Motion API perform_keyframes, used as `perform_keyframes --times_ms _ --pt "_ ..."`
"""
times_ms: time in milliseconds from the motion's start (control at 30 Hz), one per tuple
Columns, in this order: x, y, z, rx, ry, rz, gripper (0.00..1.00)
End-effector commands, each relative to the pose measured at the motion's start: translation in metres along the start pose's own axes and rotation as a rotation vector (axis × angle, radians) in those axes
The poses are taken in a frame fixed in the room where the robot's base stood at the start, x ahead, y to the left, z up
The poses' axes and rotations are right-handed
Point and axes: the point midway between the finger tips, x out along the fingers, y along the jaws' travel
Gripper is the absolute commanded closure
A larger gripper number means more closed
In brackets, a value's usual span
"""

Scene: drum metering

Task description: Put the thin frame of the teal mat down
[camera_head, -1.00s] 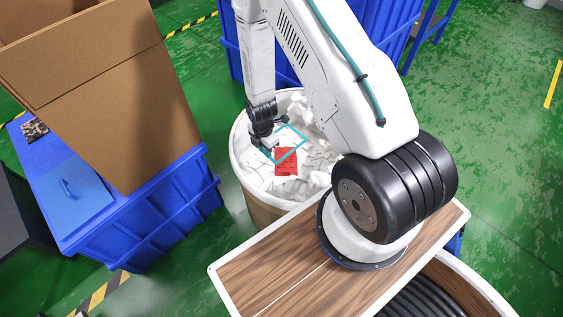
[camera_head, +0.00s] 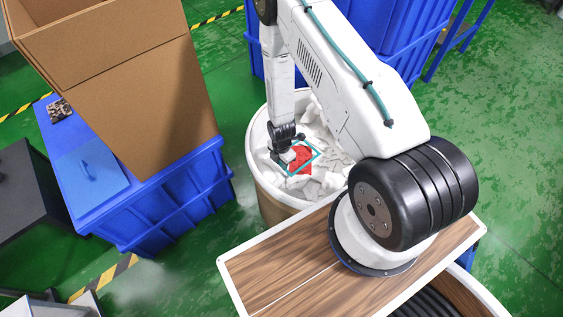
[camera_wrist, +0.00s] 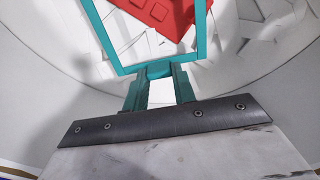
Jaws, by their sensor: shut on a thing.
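The thin teal frame (camera_head: 309,166) is a square outline over the inside of a round white-rimmed drum (camera_head: 258,190). My gripper (camera_head: 284,151) is shut on one side of the frame. In the wrist view, the frame (camera_wrist: 202,40) extends away from the fingers (camera_wrist: 158,82), which grip the middle of its near side. A red piece (camera_head: 301,156) shows through the frame's opening; in the wrist view it is a red block (camera_wrist: 160,12) with raised squares. I cannot tell whether the frame touches what lies below.
White scraps (camera_head: 322,185) lie around the red piece in the drum. A wood-topped table (camera_head: 270,275) stands in front. At the left are a blue crate (camera_head: 165,213) and a tall cardboard box (camera_head: 150,110). Another blue container (camera_head: 400,50) is behind.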

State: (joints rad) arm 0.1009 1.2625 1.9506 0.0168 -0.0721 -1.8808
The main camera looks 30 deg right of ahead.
Motion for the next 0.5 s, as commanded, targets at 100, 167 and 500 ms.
perform_keyframes --times_ms 100,167,500 --pt "0.0011 -0.0003 -0.0001 0.000 0.000 -0.001 0.95" --pt "0.0030 -0.0004 -0.0001 0.000 0.000 -0.001 0.95" --pt "0.0020 -0.0003 -0.0001 0.000 0.000 -0.001 0.52"
